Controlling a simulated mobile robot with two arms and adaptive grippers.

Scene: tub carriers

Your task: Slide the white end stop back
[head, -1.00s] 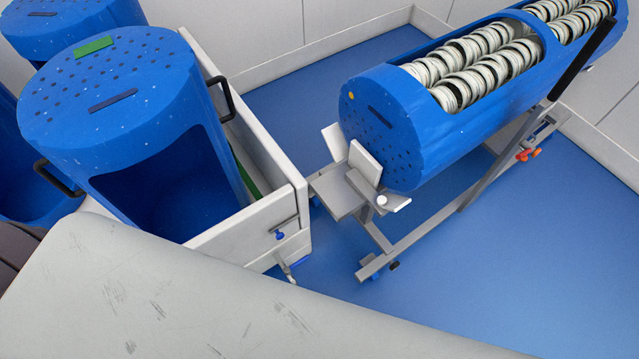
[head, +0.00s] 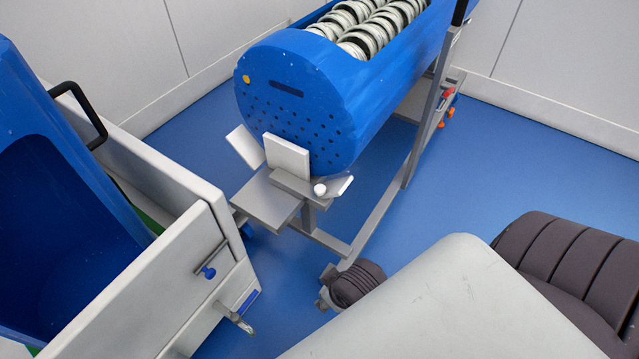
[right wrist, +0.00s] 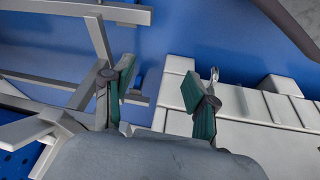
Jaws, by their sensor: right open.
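The white end stop (head: 288,157) is an upright plate against the lower end face of the lying blue tub (head: 300,105), on the grey cart's end. A white knob (head: 320,190) sits on a small bracket to its right. My right gripper (head: 324,298) shows in the head view low beside the cart's foot, below the end stop and apart from it. In the right wrist view my right gripper (right wrist: 160,92) has its two green-padded fingers spread with nothing between them. Pale plates at the left there are partly hidden, and I cannot tell which is the end stop. My left gripper is out of view.
The grey cart frame (head: 385,205) runs back under the lying tub. Blue floor is clear right of the cart.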

